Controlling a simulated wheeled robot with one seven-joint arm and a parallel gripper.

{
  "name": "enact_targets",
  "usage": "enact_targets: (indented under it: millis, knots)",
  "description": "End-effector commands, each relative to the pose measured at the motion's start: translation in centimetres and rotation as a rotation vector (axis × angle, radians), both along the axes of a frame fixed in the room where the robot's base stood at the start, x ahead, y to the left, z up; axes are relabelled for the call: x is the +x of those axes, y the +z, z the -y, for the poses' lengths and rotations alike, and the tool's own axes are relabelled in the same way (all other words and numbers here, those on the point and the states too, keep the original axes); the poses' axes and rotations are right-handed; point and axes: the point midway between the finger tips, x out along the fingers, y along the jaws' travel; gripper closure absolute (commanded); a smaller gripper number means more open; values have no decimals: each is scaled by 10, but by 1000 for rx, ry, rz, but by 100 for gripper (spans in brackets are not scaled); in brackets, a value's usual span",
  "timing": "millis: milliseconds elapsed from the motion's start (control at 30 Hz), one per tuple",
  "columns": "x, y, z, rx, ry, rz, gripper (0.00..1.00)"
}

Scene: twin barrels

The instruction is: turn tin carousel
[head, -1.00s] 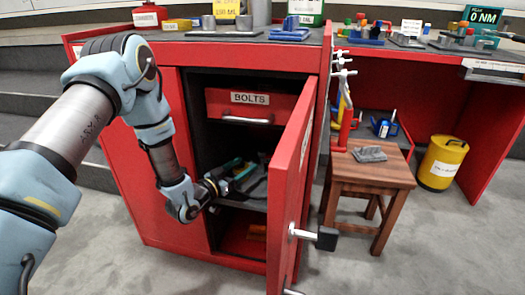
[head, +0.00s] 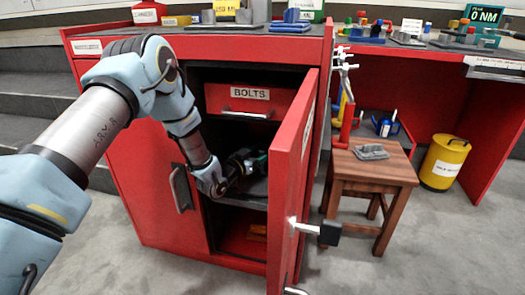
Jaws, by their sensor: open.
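My gripper (head: 254,163) reaches into the open red cabinet (head: 168,208), above its middle shelf and below the drawer labelled BOLTS (head: 249,95). The gripper is dark, small and partly hidden in shadow, with a green-teal patch at its tip; I see nothing clearly held in it. No tin carousel can be made out in this view. The cabinet's right door (head: 291,180) stands open toward me, with a silver-and-black handle (head: 318,231).
A wooden stool (head: 372,172) with a grey piece on top stands right of the open door. A yellow drum (head: 443,162) stands under the bench farther right. Grey floor in front is clear.

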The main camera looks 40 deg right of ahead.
Motion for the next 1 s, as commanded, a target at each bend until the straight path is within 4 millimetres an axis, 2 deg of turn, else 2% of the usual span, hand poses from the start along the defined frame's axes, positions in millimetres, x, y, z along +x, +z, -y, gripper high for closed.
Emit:
enact_targets:
  millis: [67,600,1000]
  knots:
    - [0,0,0,0,0,0,39]
    - [0,0,0,0,0,0,100]
    - [0,0,0,0,-1,0,100]
